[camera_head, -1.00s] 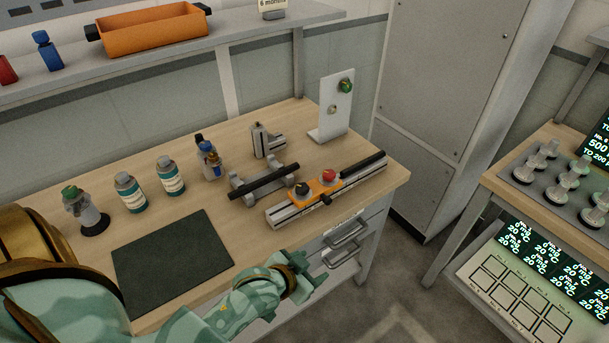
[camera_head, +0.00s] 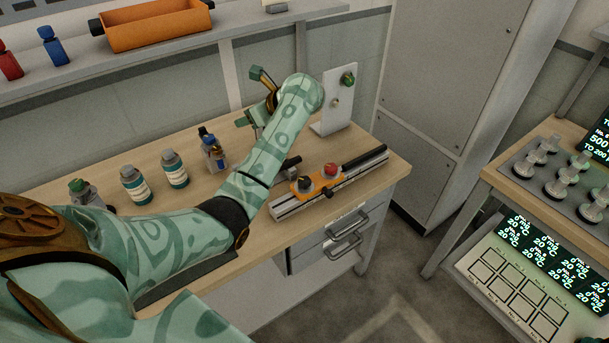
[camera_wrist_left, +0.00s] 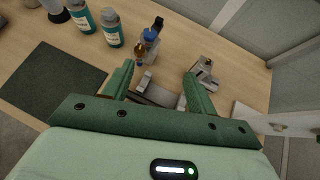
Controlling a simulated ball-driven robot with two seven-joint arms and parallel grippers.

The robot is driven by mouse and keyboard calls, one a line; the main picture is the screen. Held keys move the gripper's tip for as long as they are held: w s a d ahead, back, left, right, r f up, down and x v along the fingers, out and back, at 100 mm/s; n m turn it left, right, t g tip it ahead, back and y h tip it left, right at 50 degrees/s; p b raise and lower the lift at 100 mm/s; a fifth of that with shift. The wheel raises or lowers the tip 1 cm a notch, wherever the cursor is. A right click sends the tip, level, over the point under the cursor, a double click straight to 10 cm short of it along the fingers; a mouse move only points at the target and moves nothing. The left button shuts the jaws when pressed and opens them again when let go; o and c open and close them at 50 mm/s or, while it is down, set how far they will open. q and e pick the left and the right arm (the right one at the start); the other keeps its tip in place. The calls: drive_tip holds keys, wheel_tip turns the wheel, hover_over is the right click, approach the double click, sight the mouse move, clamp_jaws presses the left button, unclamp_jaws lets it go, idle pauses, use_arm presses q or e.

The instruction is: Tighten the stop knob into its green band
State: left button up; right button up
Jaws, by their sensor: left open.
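An orange carriage (camera_head: 318,186) sits on a grey rail (camera_head: 284,206) at the right end of the bench. It carries a black knob (camera_head: 304,183) and a red knob (camera_head: 330,169). I cannot tell which is the stop knob, and no green band is readable. My left gripper (camera_head: 250,97) is raised over the back of the bench, open and empty, left of the white upright panel. Its spread fingers also show in the left wrist view (camera_wrist_left: 158,72), above the bench. My left forearm hides much of the grey fixture with the black bar. My right gripper is not in view.
The white panel (camera_head: 339,90) with a green knob (camera_head: 347,79) stands at the back right. Several bottles (camera_head: 136,186) line the bench's left side. A grey metal bracket (camera_wrist_left: 203,70) and a blue-capped bottle (camera_wrist_left: 150,38) stand near the gripper. An orange bin (camera_head: 155,27) is on the shelf.

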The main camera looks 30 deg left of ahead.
use_arm(q)
drive_tip(key=w+d+f+n+h, duration=0.1)
drive_tip(key=d+f+n+h, duration=0.1)
drive_tip(key=d+h, duration=0.2)
drive_tip(key=r+n+g+h, duration=0.1)
drive_tip(key=n+h, duration=0.2)
drive_tip(key=h, duration=0.4)
hover_over(305, 180)
wheel_tip(305, 180, down, 14)
drive_tip(key=b, duration=0.8)
drive_tip(key=shift+f, duration=0.15)
drive_tip(key=shift+f+b, duration=0.4)
drive_tip(key=shift+f, duration=0.25)
drive_tip(key=c, duration=1)
